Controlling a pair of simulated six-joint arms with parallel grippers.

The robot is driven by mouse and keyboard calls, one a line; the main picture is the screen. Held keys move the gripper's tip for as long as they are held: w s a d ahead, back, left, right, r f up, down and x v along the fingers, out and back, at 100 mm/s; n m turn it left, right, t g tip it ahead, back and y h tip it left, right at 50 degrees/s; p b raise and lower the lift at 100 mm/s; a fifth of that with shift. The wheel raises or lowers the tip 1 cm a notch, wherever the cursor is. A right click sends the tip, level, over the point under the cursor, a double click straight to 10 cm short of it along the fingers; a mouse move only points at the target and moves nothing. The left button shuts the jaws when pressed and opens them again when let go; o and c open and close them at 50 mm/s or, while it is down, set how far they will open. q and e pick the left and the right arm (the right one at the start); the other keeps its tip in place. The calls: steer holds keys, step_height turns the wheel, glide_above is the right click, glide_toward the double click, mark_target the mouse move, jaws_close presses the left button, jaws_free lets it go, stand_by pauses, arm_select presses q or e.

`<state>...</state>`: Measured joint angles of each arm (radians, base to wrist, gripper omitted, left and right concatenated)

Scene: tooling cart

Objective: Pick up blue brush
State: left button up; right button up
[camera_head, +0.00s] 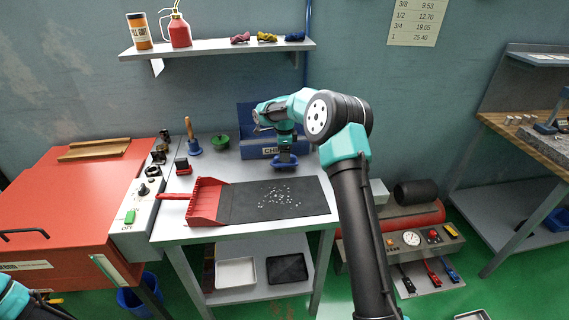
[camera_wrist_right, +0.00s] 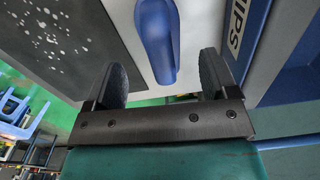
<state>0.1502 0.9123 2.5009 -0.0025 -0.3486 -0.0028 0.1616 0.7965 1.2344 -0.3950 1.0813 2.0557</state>
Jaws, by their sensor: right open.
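The blue brush (camera_head: 286,164) lies at the back of the grey cart top, in front of the blue chips bin. In the right wrist view its rounded blue handle (camera_wrist_right: 155,40) points in between my right gripper's two fingers (camera_wrist_right: 163,72). Both fingers stand apart from the handle, with a gap on each side. In the head view my right gripper (camera_head: 284,152) is low over the brush and hides part of it. It is open and empty. Only a teal part of my left arm shows at the lower left corner, with no clear view of its gripper.
The blue bin (camera_head: 250,118) stands close behind the brush. A black mat (camera_head: 240,212) with pale chips lies in front, with a red dustpan (camera_head: 207,202) at its left edge. A wooden-handled tool (camera_head: 192,136) and a green item (camera_head: 220,142) stand left at the back.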

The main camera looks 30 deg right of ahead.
steer(key=shift+f, duration=0.1)
steer(key=shift+f, duration=2.55)
steer(key=shift+c, duration=0.4)
steer(key=c, duration=1)
steer(key=shift+o, duration=0.2)
steer(key=shift+r, duration=0.15)
